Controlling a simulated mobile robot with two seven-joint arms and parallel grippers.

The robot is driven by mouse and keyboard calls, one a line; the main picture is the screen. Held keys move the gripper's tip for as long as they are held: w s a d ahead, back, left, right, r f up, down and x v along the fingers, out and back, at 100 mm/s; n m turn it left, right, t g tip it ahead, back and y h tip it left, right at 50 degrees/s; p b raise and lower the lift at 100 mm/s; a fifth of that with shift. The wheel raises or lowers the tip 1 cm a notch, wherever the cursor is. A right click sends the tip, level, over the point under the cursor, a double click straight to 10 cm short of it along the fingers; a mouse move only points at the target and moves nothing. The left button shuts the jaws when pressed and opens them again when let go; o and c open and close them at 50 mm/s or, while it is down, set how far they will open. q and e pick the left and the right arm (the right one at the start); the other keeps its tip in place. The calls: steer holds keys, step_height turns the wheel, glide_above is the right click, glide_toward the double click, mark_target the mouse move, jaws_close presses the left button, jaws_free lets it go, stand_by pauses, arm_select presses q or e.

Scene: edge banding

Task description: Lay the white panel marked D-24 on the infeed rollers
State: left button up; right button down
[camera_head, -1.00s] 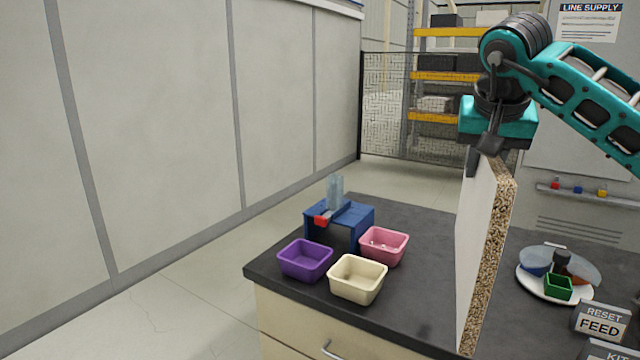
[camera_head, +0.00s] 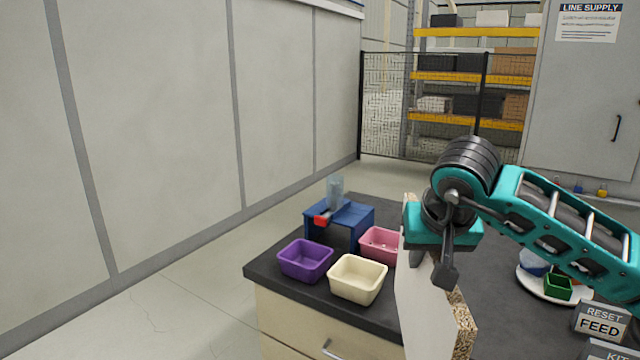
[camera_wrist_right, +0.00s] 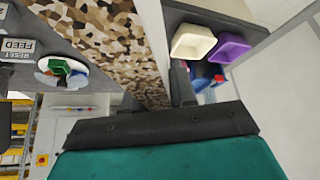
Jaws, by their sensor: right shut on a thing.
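My right gripper (camera_head: 442,262) is shut on a white panel (camera_head: 422,312) in the head view. The panel stands upright, its white face to the left and its bare chipboard edge toward the right and front. The gripper and wrist cover part of it, and its lower end runs out of the frame. In the right wrist view the speckled chipboard edge (camera_wrist_right: 105,40) fills the upper middle, beside a dark finger (camera_wrist_right: 181,84). No D-24 mark is readable. The infeed rollers and my left gripper are not in view.
On the dark worktop (camera_head: 375,315) stand a purple bin (camera_head: 305,261), a cream bin (camera_head: 357,279), a pink bin (camera_head: 378,246) and a blue device (camera_head: 340,222). A white plate (camera_head: 540,288) with small items and a RESET FEED sign (camera_head: 600,322) are at the right.

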steer(key=s+a+f+n+y, duration=0.1)
steer(key=s+a+f+n, duration=0.1)
steer(key=s+a+f, duration=0.4)
steer(key=s+a+f+n+y, duration=0.1)
steer(key=s+a+f, duration=0.2)
steer(key=s, duration=0.4)
steer(key=w+d+f+m+h, duration=0.1)
steer(key=d+m, duration=0.1)
steer(key=d, duration=0.9)
steer(key=shift+w+d+f, duration=0.25)
steer(key=shift+d+f, duration=0.15)
